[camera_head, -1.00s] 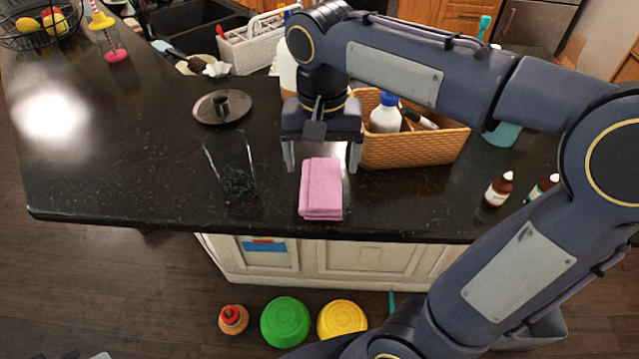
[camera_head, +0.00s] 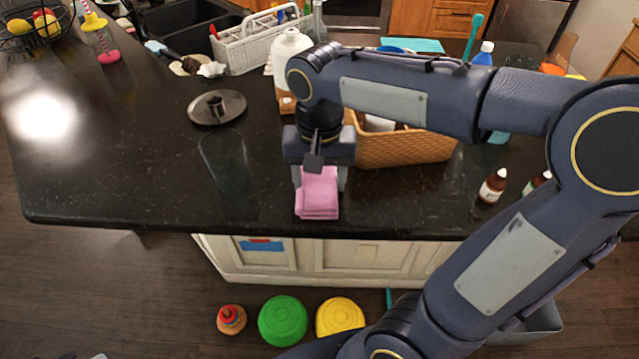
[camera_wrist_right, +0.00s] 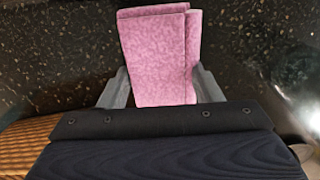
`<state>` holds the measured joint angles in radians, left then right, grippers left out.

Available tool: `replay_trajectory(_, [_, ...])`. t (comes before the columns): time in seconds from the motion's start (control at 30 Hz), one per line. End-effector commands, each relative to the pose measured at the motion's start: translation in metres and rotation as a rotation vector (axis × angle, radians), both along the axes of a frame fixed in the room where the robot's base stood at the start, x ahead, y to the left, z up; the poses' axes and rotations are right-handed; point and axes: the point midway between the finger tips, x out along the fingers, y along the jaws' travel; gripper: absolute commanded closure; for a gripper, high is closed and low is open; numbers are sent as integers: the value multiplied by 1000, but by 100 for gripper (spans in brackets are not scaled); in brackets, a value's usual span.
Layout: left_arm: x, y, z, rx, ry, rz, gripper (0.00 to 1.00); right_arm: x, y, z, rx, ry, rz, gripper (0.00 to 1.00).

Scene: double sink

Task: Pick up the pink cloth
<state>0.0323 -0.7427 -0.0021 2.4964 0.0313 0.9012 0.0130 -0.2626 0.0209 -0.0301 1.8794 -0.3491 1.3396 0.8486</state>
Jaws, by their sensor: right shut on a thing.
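The pink cloth (camera_head: 318,200) is a folded pad at the front of the dark counter. My right gripper (camera_head: 320,186) reaches down over its far end from above, with one finger on each side. In the right wrist view the pink cloth (camera_wrist_right: 160,58) lies between the two fingers of the right gripper (camera_wrist_right: 158,88), which is shut on it. The cloth appears to be still at the counter, near its front edge. The cloth's far end is hidden by the gripper.
A wicker basket (camera_head: 405,149) stands close to the right of the gripper. A clear glass (camera_head: 228,160) and a dark round lid (camera_head: 216,107) are to the left. Brown bottles (camera_head: 493,187) stand at the right. The counter's left front is clear.

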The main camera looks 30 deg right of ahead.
Motion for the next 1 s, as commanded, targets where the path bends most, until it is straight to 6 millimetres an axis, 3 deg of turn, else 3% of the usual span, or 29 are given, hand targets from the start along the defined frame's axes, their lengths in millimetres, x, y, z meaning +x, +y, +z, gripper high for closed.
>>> replay_trajectory(0.33, [0,0,0,0,0,0,100,0,0,5,0,-1,0,64])
replay_trajectory(0.57, [0,0,1,0,0,0,100,1,0,34,2,-5,0,64])
replay_trajectory(0.87, [0,0,-5,0,0,0,100,-49,-14,92,3,-9,-1,64])
replay_trajectory(1.0, [0,0,-12,0,0,0,100,-81,-24,105,1,-8,-2,64])
